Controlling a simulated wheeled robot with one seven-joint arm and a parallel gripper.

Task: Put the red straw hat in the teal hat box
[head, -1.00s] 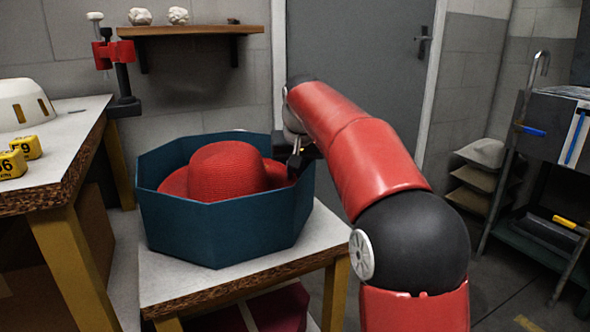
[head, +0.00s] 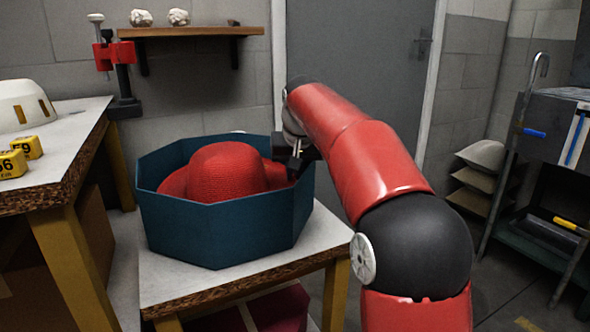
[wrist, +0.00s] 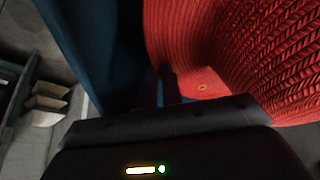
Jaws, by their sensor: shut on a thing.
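The red straw hat (head: 226,172) sits inside the teal hat box (head: 222,235), its crown rising a little above the box's rim. My gripper (head: 293,170) is at the right side of the box, shut on the hat's brim just inside the wall. In the wrist view, the red woven hat (wrist: 240,45) fills the upper right, and the teal box wall (wrist: 88,45) runs along the left of my gripper (wrist: 167,85). The fingertips are dark and partly hidden. Whether the hat touches the box floor is hidden by the wall.
The box stands on a small white-topped table (head: 240,267). A workbench (head: 60,150) with yellow numbered blocks (head: 27,147) is at the left. A wooden shelf (head: 190,31) hangs on the back wall. A dark rack (head: 555,150) stands at the right.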

